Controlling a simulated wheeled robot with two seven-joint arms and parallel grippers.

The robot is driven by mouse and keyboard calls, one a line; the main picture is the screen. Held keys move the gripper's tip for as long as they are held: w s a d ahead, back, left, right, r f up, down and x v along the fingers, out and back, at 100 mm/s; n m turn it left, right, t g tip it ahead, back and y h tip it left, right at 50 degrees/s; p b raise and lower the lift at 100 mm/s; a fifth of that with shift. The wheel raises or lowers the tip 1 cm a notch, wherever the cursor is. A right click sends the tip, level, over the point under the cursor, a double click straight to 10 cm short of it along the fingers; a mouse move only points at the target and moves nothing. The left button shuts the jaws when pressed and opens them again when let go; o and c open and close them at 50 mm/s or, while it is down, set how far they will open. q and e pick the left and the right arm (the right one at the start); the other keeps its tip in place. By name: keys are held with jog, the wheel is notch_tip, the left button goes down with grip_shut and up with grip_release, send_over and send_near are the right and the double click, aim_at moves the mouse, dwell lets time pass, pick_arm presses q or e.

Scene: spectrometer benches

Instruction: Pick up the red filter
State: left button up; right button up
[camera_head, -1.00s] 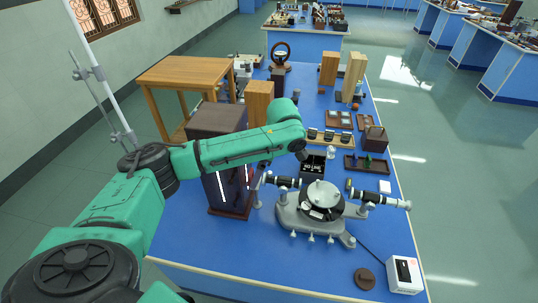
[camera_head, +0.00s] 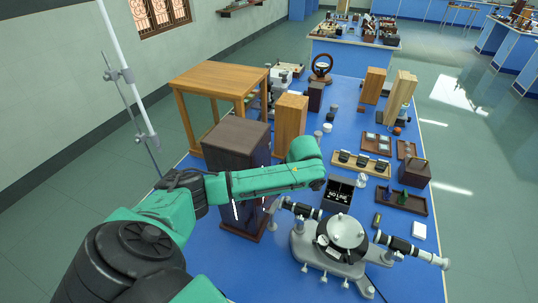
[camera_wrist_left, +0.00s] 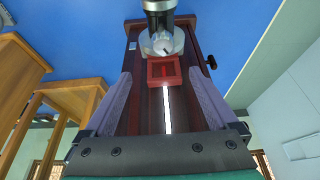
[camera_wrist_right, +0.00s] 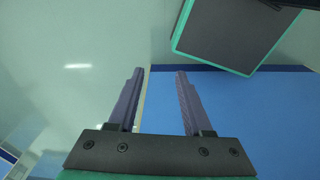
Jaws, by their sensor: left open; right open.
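In the left wrist view a small red square frame (camera_wrist_left: 163,70), which looks like the red filter, stands upright at the face of a dark brown lamp housing (camera_wrist_left: 134,60). A bright vertical slit shows just below it. My left gripper (camera_wrist_left: 159,76) is open, with one finger on each side of the red piece and apart from it. In the head view the lamp housing (camera_head: 238,140) stands left of the spectrometer (camera_head: 343,238); my left arm crosses in front and hides the filter. My right gripper (camera_wrist_right: 158,72) is open and empty above the floor and blue bench edge.
The spectrometer's tube sits close to the filter in the left wrist view (camera_wrist_left: 160,25). A wooden block (camera_head: 290,125) and a wooden table (camera_head: 215,80) stand behind the housing. Trays of small parts (camera_head: 400,200) lie on the right.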

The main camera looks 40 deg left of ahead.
pick_arm(q)
jog(key=shift+s+a+f, duration=0.25)
jog(key=shift+f, duration=0.2)
jog(key=shift+s+a+f, duration=0.25)
jog(key=shift+f, duration=0.15)
jog(key=shift+s+f, duration=0.1)
jog(key=shift+f, duration=0.05)
jog(key=shift+w, duration=0.2)
jog(key=c, duration=1.4)
jog(key=shift+s, duration=0.1)
grip_shut()
pick_arm(e)
jog(key=shift+s+a+r, duration=0.15)
jog(key=shift+s+r, duration=0.45)
